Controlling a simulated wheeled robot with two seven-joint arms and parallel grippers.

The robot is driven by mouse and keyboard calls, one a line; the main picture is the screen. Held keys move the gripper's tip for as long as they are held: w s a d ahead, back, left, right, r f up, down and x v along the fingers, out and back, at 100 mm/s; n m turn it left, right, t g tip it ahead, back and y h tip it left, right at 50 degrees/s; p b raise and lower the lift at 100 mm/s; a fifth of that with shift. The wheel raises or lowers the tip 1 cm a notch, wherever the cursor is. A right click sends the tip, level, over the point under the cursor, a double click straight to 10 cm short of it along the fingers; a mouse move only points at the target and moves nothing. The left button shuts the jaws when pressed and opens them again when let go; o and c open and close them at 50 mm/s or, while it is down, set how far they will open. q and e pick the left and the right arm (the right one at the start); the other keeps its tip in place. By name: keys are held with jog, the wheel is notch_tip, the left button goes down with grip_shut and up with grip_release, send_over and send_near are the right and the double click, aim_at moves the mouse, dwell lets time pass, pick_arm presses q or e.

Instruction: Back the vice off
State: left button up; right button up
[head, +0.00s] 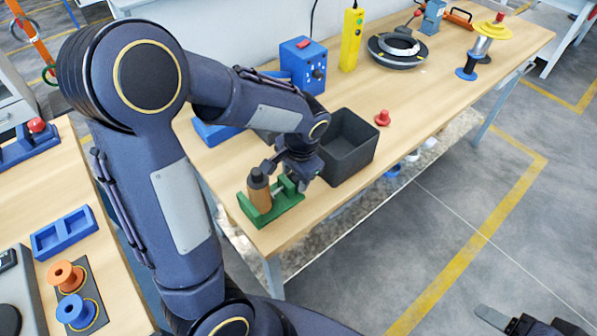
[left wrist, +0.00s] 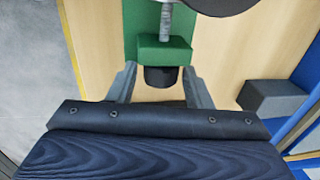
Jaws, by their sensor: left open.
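The green vice (head: 283,207) stands near the front corner of the wooden table. A brown cylinder (head: 260,198) with a dark top stands upright at it. In the left wrist view the vice's green block (left wrist: 165,52) shows with a grey screw (left wrist: 166,22) and a dark knob (left wrist: 160,77). My left gripper (head: 286,177) is at the vice. Its open fingers (left wrist: 159,70) are on either side of the knob, with gaps showing. A dark round shape at the top of the wrist view hides part of the vice. My right gripper (head: 497,319) is partly visible, away from the table.
A dark open bin (head: 352,165) stands close beside my left gripper. A second table (head: 110,285) holds spools at left. The table's front edge is near the vice.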

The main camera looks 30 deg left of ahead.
pick_arm(q)
jog(key=shift+a+r+g+h+p, duration=0.3)
jog(key=shift+r+h+p, duration=0.05)
jog(key=shift+h+p, duration=0.15)
jog(key=shift+w+f+h, duration=0.1)
jog(key=shift+f+h, duration=0.15)
jog(key=shift+h, duration=0.25)
pick_arm(e)
notch_tip(320, 180, up, 2)
jog(key=shift+r, duration=0.25)
pick_arm(q)
jog(key=shift+a+r+g+h+p, duration=0.1)
jog(key=shift+a+g+h+p, duration=0.1)
jog(key=shift+g+h+p, duration=0.35)
jog(key=shift+w+a+f+g+h+p, duration=0.1)
jog(key=shift+f+g+h+p, duration=0.05)
jog(key=shift+h, duration=0.45)
jog(key=shift+w+a+f+g+h+p, duration=0.1)
jog(key=shift+h+p, duration=0.05)
jog(key=shift+h, duration=0.4)
jog(key=shift+d, duration=0.1)
pick_arm(e)
jog(key=shift+r, duration=0.75)
jog(key=shift+f, duration=0.1)
pick_arm(q)
jog(key=shift+c, duration=0.4)
